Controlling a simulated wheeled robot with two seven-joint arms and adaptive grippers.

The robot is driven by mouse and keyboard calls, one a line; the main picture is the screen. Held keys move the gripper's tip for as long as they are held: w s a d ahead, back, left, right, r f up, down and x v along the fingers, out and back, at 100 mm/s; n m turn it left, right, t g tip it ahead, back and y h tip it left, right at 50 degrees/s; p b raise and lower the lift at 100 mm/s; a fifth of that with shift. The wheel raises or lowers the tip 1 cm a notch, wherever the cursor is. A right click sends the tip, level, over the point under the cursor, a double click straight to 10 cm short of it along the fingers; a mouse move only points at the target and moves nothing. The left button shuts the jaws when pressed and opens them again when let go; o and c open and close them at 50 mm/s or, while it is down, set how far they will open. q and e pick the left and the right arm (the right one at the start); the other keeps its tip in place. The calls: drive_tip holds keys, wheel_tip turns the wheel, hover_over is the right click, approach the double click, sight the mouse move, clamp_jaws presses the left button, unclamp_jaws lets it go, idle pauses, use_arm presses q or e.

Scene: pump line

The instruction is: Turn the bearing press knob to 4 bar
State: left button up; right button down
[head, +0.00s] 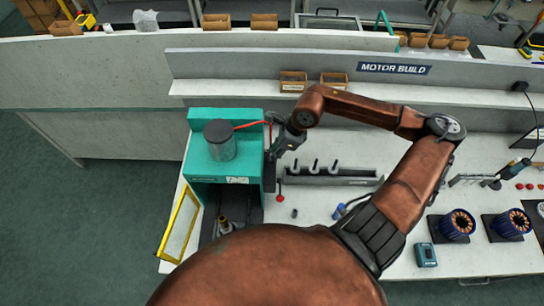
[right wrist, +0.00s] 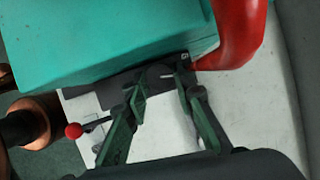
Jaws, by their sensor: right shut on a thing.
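The teal bearing press (head: 236,178) stands on the bench left of centre, with a clear, grey-topped cylinder (head: 220,142) on it. My right gripper (head: 275,147) is at the press's right side. In the right wrist view, its two green-sided fingers (right wrist: 164,88) are closed around a small dark round knob (right wrist: 158,74) beside the teal housing (right wrist: 110,40). The knob is largely hidden by my gripper in the head view. Its scale and pointer cannot be read. My left gripper is not in view.
A yellow guard frame (head: 178,222) stands out at the press's left front. A grey rack with upright pins (head: 330,178) lies to the right.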

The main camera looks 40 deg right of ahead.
drive_tip(key=shift+w+f+n+b, duration=0.15)
drive_tip(key=shift+n+b, duration=0.5)
drive_tip(key=shift+n, duration=0.15)
drive_tip(key=shift+n+g+y, duration=0.3)
drive_tip(key=shift+n+y, duration=0.1)
drive_tip(key=shift+n, duration=0.1)
drive_tip(key=shift+r, duration=0.2)
drive_tip(key=c, duration=1.9)
unclamp_jaws()
drive_tip(key=v, duration=1.2)
